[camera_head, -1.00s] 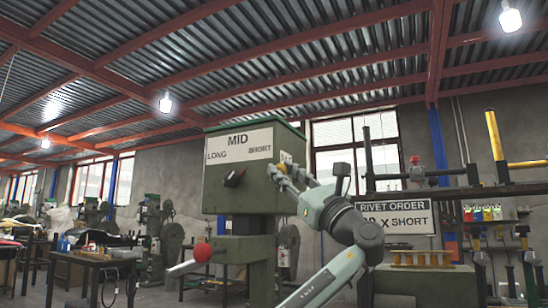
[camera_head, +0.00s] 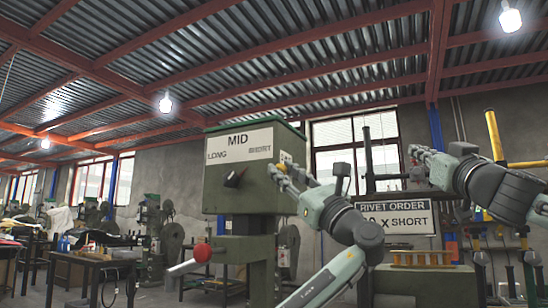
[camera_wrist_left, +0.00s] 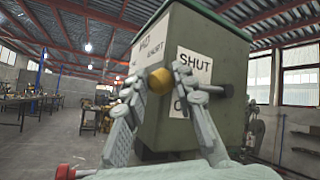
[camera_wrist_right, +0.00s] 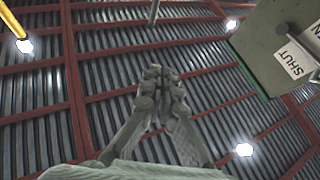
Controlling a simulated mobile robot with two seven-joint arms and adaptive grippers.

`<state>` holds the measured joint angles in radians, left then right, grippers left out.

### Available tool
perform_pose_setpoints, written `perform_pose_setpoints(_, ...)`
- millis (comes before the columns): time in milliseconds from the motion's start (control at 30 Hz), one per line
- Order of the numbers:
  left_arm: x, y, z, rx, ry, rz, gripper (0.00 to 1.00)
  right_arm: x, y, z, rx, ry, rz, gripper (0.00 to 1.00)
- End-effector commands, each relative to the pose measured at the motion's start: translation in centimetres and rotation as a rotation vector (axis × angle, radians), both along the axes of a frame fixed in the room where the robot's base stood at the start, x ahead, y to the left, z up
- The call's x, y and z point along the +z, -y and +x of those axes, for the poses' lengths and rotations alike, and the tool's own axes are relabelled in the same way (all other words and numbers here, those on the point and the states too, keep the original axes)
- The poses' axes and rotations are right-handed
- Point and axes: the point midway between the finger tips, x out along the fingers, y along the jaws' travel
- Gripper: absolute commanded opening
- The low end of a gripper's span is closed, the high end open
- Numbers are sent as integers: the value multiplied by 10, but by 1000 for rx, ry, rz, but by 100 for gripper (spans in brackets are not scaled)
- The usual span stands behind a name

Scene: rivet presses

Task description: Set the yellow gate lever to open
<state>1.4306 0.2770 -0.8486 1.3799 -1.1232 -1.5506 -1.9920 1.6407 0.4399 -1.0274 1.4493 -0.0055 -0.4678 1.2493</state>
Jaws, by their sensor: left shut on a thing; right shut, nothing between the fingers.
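The yellow gate lever's round knob (camera_wrist_left: 160,81) sits between the fingers of my left gripper (camera_wrist_left: 166,78) in the left wrist view. It is on the side of the green press (camera_head: 240,190), beside a "SHUT" label (camera_wrist_left: 194,66); a lower label is mostly hidden by a finger. In the head view my left gripper (camera_head: 285,172) is at the press's right side, shut on the knob. My right gripper (camera_head: 418,154) is shut and empty, raised to the right of the press; it also shows in the right wrist view (camera_wrist_right: 157,78).
The press front has a dark selector knob (camera_head: 235,178) under a "MID" plate (camera_head: 239,146) and a red ball handle (camera_head: 203,252). A "RIVET ORDER" sign (camera_head: 396,203) stands behind my arms. A yellow-topped post (camera_head: 494,135) rises at the right.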

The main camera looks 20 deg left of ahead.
Motion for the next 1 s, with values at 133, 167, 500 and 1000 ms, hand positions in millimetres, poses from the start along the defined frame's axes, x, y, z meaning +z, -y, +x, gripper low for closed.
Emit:
perform_pose_setpoints(133,-3,2,4,-7,-12,3,0,29,-68,-26,352,-223,257,0)
perform_pose_setpoints(167,-3,2,4,-7,-12,3,0,34,-78,-31,408,-266,300,0)
perform_pose_setpoints(500,-3,2,4,-7,-12,3,0,76,-178,-91,817,-708,678,0)
perform_pose_setpoints(1000,-3,2,4,-7,-12,3,0,36,-276,-139,153,-490,356,0)
